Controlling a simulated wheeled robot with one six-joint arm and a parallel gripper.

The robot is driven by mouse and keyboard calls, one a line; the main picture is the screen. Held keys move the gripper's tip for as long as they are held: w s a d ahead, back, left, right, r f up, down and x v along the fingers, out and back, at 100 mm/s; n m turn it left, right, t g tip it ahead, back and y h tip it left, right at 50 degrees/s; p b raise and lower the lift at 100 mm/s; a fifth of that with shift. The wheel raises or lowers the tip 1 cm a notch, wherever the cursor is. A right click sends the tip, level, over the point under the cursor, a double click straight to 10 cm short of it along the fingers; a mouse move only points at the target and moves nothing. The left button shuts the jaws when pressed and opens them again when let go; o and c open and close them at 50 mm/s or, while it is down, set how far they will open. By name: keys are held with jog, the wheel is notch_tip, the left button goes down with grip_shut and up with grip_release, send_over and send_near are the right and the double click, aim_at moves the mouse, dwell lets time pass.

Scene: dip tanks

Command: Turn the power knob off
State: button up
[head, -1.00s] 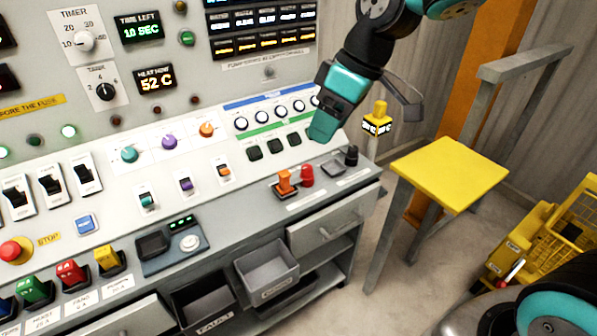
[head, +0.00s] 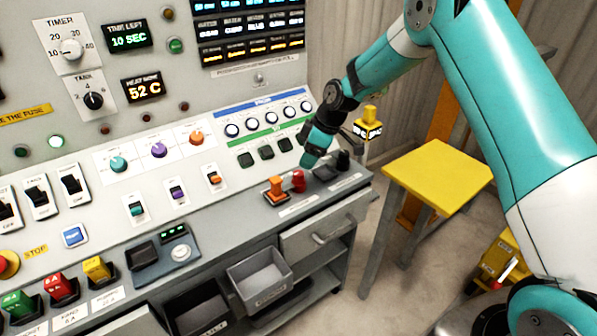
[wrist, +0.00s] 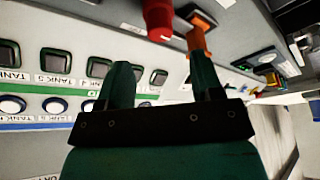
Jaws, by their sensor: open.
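Three coloured knobs sit on the sloped panel in the head view: teal (head: 118,164), purple (head: 159,150) and orange (head: 196,138). A white timer knob (head: 70,49) and a black tank knob (head: 93,100) are on the upright panel. I see no readable power label, so I cannot tell which control is the power knob. My gripper (head: 306,163) is low at the panel's right end, right of the coloured knobs, near a red piece (head: 298,181) and an orange piece (head: 275,188). In the wrist view my gripper (wrist: 160,72) is open and empty, below the red piece (wrist: 158,18) and orange piece (wrist: 197,42).
Several square tank buttons (wrist: 55,61) and round ones are beside the gripper. Coloured rocker switches (head: 178,192) line the panel below the knobs. Grey bins (head: 262,270) and a drawer (head: 325,232) are under the ledge. A yellow-topped stand (head: 440,165) is to the right.

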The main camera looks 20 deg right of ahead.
aim_at(299, 173)
jog(key=x, duration=0.7)
jog(key=shift+w+a+f+p, duration=0.1)
jog(key=shift+a+f+p, duration=0.05)
jog(key=shift+f+p, duration=0.2)
jog(key=c, duration=0.9)
